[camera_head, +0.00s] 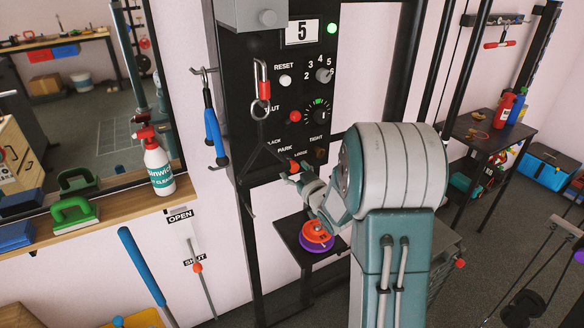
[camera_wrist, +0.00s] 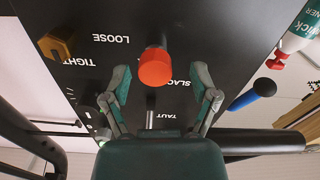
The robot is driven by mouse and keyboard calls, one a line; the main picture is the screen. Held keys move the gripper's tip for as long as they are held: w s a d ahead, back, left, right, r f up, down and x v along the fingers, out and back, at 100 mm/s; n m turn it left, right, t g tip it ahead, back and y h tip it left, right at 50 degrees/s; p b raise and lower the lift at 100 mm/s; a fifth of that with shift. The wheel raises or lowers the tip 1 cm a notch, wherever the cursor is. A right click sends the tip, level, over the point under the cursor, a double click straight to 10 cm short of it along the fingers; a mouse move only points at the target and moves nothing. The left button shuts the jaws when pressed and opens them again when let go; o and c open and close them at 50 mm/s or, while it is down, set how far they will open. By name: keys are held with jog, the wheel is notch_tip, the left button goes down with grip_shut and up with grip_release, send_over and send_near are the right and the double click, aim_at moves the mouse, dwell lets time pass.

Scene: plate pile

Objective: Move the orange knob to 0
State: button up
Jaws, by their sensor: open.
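An orange knob (camera_wrist: 155,67), with a round face, stands out from the black panel (camera_wrist: 215,30) in the wrist view, near the words SLACK and TAUT. In the head view, a small orange-red end (camera_head: 294,167) shows at the panel beside my gripper (camera_head: 302,180), partly hidden by it. My gripper in the wrist view (camera_wrist: 162,76) is open, with one finger on each side of the orange knob and gaps between. I cannot make out a 0 mark. An orange round piece (camera_head: 317,232) also sits on a low shelf, and an orange ball (camera_head: 197,267) on the OPEN/SHUT lever.
A yellow-brown knob (camera_wrist: 56,45) lies near LOOSE and TIGHT. A blue-handled tool (camera_head: 214,135) hangs to the left. A spray bottle (camera_head: 157,165) stands on the wooden ledge.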

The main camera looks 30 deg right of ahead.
jog(key=shift+w, duration=0.8)
jog(key=shift+w+d, duration=0.1)
jog(key=shift+d, duration=0.25)
jog(key=shift+a, duration=0.1)
grip_shut()
jog(key=shift+a, duration=0.1)
